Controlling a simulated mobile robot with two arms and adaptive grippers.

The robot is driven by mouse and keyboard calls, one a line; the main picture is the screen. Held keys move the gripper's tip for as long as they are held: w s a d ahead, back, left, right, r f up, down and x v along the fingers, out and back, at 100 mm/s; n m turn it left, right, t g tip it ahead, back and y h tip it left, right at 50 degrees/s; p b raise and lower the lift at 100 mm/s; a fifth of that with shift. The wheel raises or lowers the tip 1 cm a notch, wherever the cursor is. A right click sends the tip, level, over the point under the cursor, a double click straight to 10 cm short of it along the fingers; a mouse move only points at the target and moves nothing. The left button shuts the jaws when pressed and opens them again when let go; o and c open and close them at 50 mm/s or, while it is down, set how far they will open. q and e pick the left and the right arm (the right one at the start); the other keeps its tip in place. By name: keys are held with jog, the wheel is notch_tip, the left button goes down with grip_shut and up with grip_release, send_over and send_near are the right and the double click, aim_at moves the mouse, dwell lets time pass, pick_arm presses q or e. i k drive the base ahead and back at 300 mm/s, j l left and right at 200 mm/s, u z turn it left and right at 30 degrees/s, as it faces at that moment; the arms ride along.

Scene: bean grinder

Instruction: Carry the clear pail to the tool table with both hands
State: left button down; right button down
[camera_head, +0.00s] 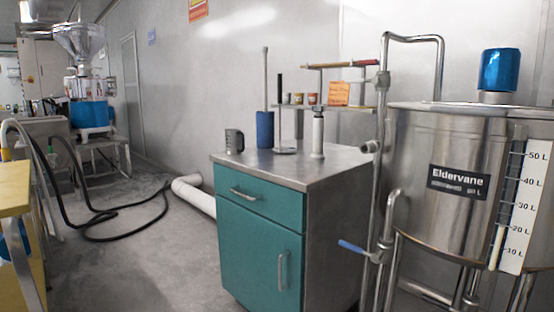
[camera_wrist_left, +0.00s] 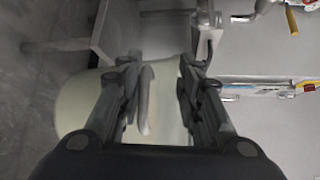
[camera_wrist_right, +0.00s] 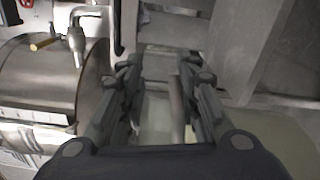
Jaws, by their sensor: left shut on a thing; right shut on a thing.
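The clear pail (camera_wrist_left: 75,108) shows in the left wrist view as a pale, translucent rounded shape under my left gripper (camera_wrist_left: 160,64). That gripper is shut on part of the pail; a grey bar-like piece lies between its fingers. In the right wrist view part of the pail (camera_wrist_right: 154,118) shows between the fingers of my right gripper (camera_wrist_right: 160,66), which is shut on it around a similar grey piece. The exact grip points are partly hidden by the fingers. Neither pail nor grippers show in the head view. Which furniture is the tool table is not clear.
A teal cabinet (camera_head: 258,245) with a steel top bears a grey jug (camera_head: 234,141) and a blue cylinder (camera_head: 265,130). A large steel tank (camera_head: 420,150) stands at right. A yellow-topped table (camera_head: 14,188) is at the left edge. A black hose (camera_head: 110,235) and white pipe (camera_head: 196,197) lie on the floor.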

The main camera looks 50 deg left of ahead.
aim_at(290, 165)
jog(key=k+j, duration=0.1)
jog(key=j, duration=0.45)
jog(key=k+j, duration=0.1)
jog(key=j, duration=0.4)
jog(key=k+j, duration=0.1)
jog(key=j, duration=0.45)
jog(key=k+j, duration=0.1)
jog(key=j, duration=0.4)
jog(key=k+j, duration=0.15)
jog(key=j, duration=0.4)
jog(key=k+j, duration=0.1)
jog(key=j, duration=0.4)
jog(key=k+j, duration=0.1)
jog(key=j, duration=0.45)
